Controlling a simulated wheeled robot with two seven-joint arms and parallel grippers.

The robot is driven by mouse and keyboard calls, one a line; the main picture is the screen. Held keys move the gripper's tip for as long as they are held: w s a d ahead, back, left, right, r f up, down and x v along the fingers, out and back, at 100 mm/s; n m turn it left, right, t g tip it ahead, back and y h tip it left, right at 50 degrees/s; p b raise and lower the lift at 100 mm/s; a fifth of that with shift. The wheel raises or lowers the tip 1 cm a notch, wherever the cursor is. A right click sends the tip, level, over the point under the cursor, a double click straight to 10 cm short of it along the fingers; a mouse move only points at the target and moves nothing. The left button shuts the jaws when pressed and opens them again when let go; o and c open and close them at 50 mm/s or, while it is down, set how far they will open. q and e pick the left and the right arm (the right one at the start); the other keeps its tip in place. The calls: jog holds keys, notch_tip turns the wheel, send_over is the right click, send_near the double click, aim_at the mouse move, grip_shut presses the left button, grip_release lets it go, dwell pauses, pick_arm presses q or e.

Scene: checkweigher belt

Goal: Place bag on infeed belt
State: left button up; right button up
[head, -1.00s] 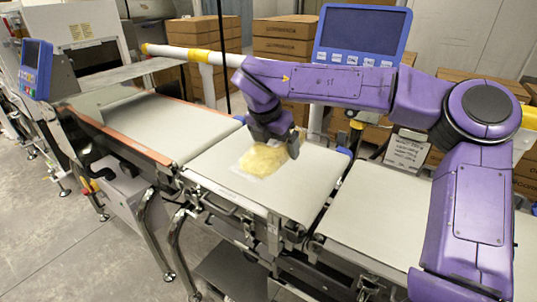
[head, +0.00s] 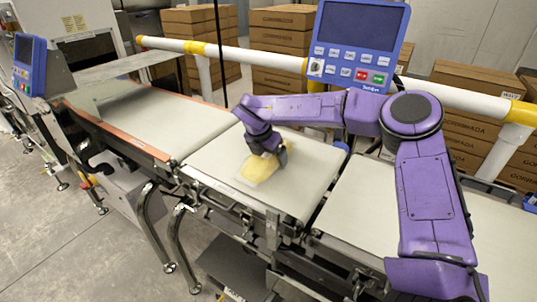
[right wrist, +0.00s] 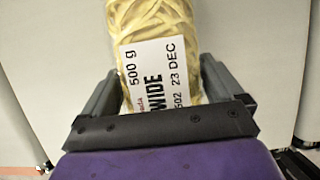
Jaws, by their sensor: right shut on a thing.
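The bag (head: 258,170) is a clear pack of yellow wide pasta with a white label. It is over the middle belt (head: 310,185), on or just above its surface; I cannot tell which. My right gripper (head: 268,147) is shut on the bag and hides its far part in the head view. In the right wrist view the bag (right wrist: 160,35) lies between the two fingers (right wrist: 158,90), its label reading "500 g" and "WIDE". Which belt is the infeed one is not marked. My left gripper is not in view.
Another belt (head: 150,120) with orange edges adjoins on the left, and a bare belt (head: 400,215) lies on the right. A blue control panel (head: 345,45) and a white and yellow rail (head: 270,62) stand behind. Stacked cartons (head: 465,110) fill the back.

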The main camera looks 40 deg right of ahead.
jog(key=o, duration=1.1)
jog(key=v, duration=1.2)
jog(key=shift+a+b, duration=0.1)
jog(key=shift+b, duration=0.25)
